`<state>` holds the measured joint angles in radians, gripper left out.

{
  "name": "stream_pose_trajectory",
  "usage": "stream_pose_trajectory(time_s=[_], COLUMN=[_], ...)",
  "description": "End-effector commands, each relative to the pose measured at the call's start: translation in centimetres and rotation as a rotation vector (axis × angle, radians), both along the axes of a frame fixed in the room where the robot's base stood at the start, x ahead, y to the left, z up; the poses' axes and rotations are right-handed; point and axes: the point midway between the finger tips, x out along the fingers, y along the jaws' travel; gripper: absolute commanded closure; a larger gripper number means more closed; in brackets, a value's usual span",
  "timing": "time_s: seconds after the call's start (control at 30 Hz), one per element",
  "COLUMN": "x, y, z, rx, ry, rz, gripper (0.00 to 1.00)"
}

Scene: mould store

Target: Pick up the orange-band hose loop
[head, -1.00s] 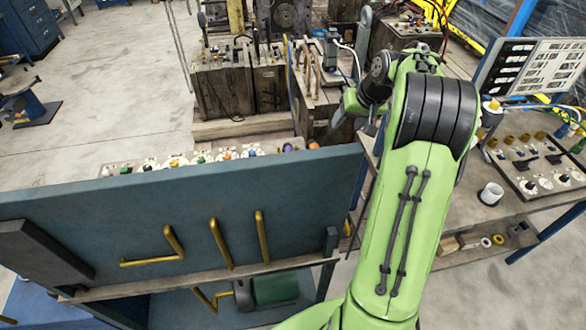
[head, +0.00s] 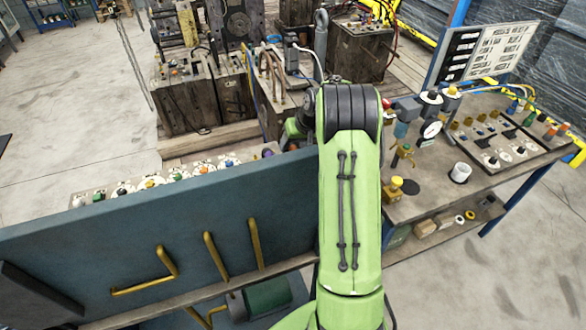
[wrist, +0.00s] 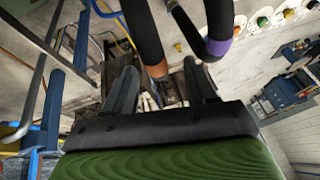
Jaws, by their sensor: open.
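The orange-band hose loop (wrist: 143,35) is a thick black hose in the wrist view. It comes down from the top edge to an orange band (wrist: 157,71). My gripper (wrist: 160,68) is open, one finger on each side of the orange band in the picture; I see no clear contact. A second dark hose with a purple band (wrist: 219,47) is just to the right. In the head view, small orange (head: 293,145) and purple (head: 267,153) spots show above the blue panel's edge beside my arm. My arm hides the gripper there.
The blue panel (head: 180,235) with yellow bent hooks stands before me. Several round coloured fittings (head: 150,183) line up behind its top edge. A bench (head: 430,200) with a white cup (head: 460,173) and valves is on the right. Open floor (head: 70,120) lies to the left.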

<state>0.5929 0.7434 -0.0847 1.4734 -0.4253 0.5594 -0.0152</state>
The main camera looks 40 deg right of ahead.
Motion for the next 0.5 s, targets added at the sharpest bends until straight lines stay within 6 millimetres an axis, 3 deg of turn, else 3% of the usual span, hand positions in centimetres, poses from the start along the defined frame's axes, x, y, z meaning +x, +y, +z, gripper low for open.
stream_pose_trajectory(time_s=[0.23,0.5], x=[1.5,1.7], y=[0.1,0.1], z=[-4.1,-4.7], rx=[0.002,0.0], ry=[0.003,0.001], rz=[0.001,0.0], gripper=[0.44,0.44])
